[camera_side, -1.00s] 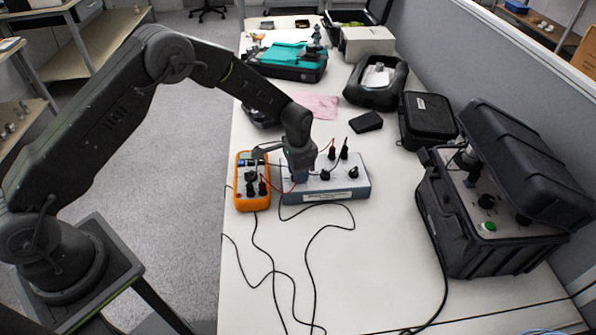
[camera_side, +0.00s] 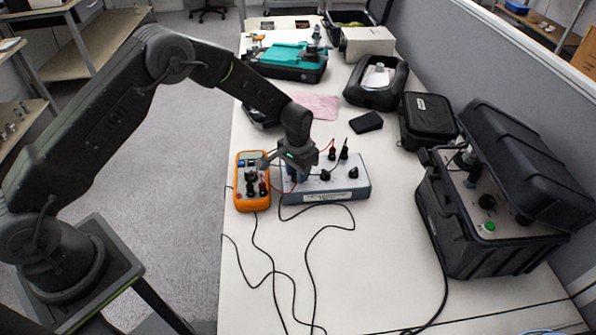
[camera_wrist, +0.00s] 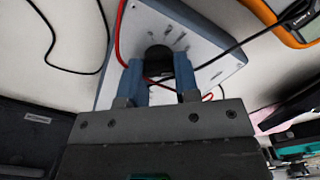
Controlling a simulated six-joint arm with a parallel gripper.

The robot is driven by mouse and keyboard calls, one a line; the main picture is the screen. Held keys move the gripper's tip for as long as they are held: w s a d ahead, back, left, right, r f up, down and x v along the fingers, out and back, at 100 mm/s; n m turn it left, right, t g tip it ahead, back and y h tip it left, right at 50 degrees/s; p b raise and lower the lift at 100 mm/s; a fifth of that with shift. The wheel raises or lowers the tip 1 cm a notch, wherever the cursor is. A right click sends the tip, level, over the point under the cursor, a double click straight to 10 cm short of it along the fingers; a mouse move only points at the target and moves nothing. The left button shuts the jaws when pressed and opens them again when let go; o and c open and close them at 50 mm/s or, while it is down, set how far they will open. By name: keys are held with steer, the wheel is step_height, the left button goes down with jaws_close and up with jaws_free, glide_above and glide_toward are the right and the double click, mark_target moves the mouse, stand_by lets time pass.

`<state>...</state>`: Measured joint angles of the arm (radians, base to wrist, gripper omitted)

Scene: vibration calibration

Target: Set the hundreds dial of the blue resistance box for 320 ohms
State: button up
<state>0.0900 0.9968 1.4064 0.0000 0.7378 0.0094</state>
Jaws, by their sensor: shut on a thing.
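The blue resistance box (camera_side: 335,196) sits on the white table, with its dials on the top panel. Two of its black knobs, the middle one (camera_side: 325,175) and the right one (camera_side: 353,172), are uncovered. My gripper (camera_side: 299,178) points down over the left part of the box. In the wrist view my blue fingers (camera_wrist: 158,72) are shut on a black knob (camera_wrist: 158,52), one finger on each side. The box panel (camera_wrist: 208,50) has markings around this knob. The dial's setting is too small to read, and the side view hides this knob behind my gripper.
An orange multimeter (camera_side: 241,201) stands close to the left of the box. Red and black leads run near my fingers, and black cables (camera_side: 318,232) loop over the front table. A large open black case (camera_side: 470,225) stands at the right.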

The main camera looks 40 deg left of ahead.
steer(key=shift+n, duration=0.6)
steer(key=o, duration=0.9)
steer(key=shift+r, duration=0.1)
step_height(320, 180, up, 14)
steer(key=shift+f, duration=0.2)
steer(key=shift+r, duration=0.15)
